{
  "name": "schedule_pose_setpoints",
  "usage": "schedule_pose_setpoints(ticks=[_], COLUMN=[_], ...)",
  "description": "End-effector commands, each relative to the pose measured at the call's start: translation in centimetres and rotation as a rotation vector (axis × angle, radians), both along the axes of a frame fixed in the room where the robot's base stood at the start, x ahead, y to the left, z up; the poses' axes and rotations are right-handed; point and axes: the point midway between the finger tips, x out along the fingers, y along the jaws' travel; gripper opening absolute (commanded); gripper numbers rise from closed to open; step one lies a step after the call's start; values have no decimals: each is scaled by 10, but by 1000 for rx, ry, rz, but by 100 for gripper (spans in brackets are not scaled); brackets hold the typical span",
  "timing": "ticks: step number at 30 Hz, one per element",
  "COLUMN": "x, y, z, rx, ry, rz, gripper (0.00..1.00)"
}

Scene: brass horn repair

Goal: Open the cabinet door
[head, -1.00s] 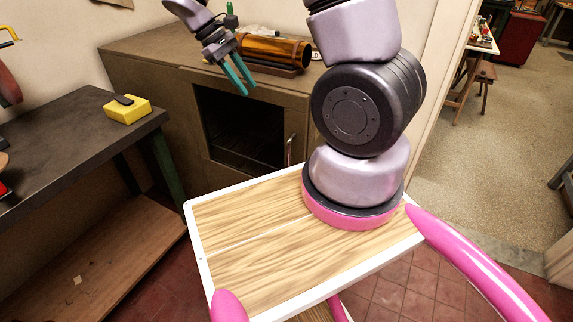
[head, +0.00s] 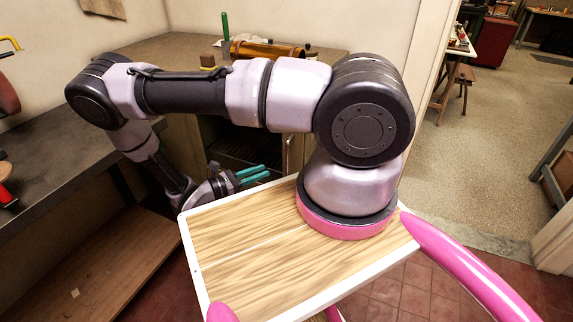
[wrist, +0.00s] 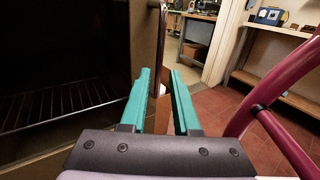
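The brown cabinet (head: 180,135) stands against the wall behind my arm. Its door (wrist: 143,30) has a dark window with wire racks showing behind it. The door looks closed, though my arm hides much of it in the head view. A thin upright handle (wrist: 162,45) stands out at the door's right side. My gripper (head: 266,174) is low in front of the door, its teal fingers pointing right toward the handle side. In the wrist view my gripper (wrist: 160,72) is open, and the handle shows between the fingertips. I cannot tell whether they touch it.
An amber cylinder (head: 268,50) and small tools lie on the cabinet top. A dark workbench (head: 60,125) with a wooden lower shelf (head: 95,265) stands at the left. Open floor (head: 470,150) lies through the doorway at the right.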

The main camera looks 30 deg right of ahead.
Motion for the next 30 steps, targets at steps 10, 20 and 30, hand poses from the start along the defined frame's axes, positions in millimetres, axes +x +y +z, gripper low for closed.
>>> schedule_pose_setpoints(ticks=[10, 20, 30], x=[3, 7, 8], y=[-43, -97, -109], z=[-2, -2, -3], rx=[-13, -11, -8], ry=[8, 7, 6], rz=[7, 8, 9], gripper=[30, 30, 30])
